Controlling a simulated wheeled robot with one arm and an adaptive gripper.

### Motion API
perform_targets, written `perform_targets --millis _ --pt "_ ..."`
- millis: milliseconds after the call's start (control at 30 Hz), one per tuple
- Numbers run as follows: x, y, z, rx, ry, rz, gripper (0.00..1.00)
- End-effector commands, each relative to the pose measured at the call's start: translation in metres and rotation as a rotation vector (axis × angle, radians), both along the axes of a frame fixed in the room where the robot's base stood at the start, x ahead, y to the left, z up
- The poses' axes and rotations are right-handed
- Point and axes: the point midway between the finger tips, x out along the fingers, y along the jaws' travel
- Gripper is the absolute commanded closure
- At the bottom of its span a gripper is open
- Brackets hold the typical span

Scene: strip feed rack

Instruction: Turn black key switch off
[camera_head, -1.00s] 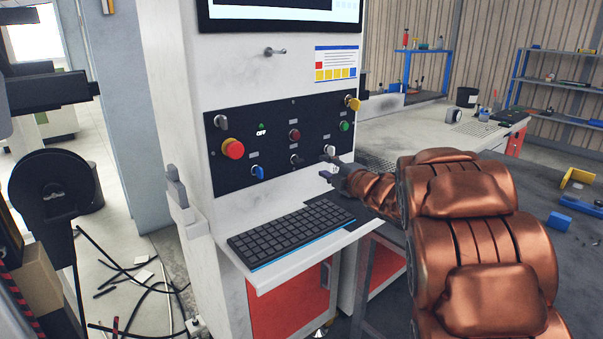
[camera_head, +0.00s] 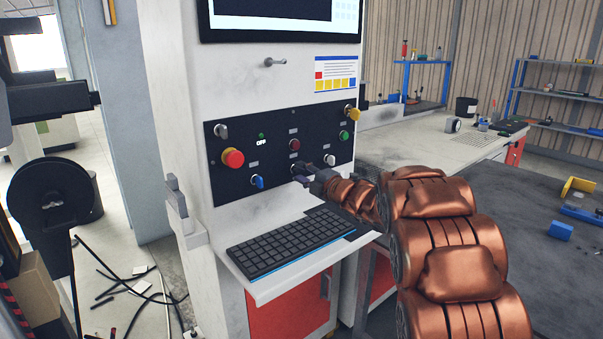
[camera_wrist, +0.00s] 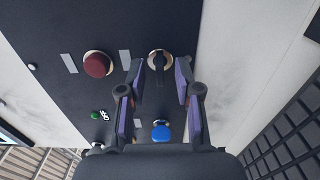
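The black key switch (camera_wrist: 160,61), a dark handle on a pale round ring, sits on the lower part of the dark control panel (camera_head: 226,184). In the wrist view its handle lies roughly along the picture's vertical. My gripper (camera_wrist: 162,68) is open, with one finger on each side of the switch. A small gap seems to show on both sides; I cannot tell whether either finger touches it. In the head view my gripper (camera_head: 304,176) is at the panel's lower edge and largely hides the switch.
The blue switch (camera_wrist: 161,132) and red button (camera_wrist: 97,64) are close by. A big red mushroom button (camera_head: 233,158), a green light marked OFF (camera_head: 261,136) and a yellow knob (camera_head: 351,113) share the panel. A keyboard (camera_head: 290,244) lies on the shelf below.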

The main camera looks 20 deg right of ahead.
Motion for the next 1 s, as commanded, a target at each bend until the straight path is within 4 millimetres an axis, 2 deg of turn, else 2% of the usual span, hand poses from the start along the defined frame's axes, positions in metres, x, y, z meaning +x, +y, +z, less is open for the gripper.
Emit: perform_targets --millis 367,700,1000 --pt "0.0042 0.0018 -0.0003 0.000 0.001 -0.001 0.67" --pt "0.0042 0.0017 -0.0003 0.000 0.001 -0.001 1.00" --pt "0.0041 0.0017 -0.0003 0.001 0.001 -0.001 1.00"
